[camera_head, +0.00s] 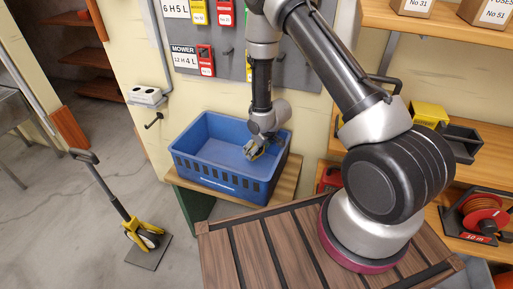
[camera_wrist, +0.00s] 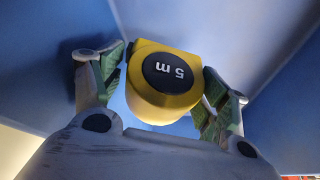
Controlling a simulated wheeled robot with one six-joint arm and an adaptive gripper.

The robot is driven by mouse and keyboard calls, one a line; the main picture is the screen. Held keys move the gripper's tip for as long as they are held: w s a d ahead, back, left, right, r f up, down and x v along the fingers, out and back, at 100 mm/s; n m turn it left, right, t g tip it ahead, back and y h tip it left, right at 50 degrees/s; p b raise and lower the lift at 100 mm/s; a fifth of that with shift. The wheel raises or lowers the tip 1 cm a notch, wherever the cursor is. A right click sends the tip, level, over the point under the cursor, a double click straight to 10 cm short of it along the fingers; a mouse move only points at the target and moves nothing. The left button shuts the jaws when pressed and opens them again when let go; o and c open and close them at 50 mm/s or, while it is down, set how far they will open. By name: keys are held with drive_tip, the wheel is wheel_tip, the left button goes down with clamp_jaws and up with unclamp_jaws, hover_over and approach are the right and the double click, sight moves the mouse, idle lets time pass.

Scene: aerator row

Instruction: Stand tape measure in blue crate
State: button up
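The tape measure is a yellow case with a black disc marked "5 m", seen in the wrist view (camera_wrist: 165,82) between the finger pads. My gripper (camera_wrist: 167,80) is shut on it, with green pads against both sides. In the head view, my gripper (camera_head: 256,150) points down inside the blue crate (camera_head: 215,179), towards its right side, with a bit of yellow at the fingers. Blue crate walls surround the tape measure in the wrist view. The fingers hide part of it in the head view, and I cannot tell whether it touches the crate floor.
The crate stands on a wooden bench (camera_head: 285,187) by the wall. A slatted wooden top (camera_head: 265,245) is in front of it. A pegboard (camera_head: 228,55) with tags hangs behind. Shelves with a red reel (camera_head: 484,215) stand at right. The rest of the crate looks empty.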

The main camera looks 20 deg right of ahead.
idle(0.3)
drive_tip(key=v, duration=1.3)
drive_tip(key=shift+w+r, duration=0.1)
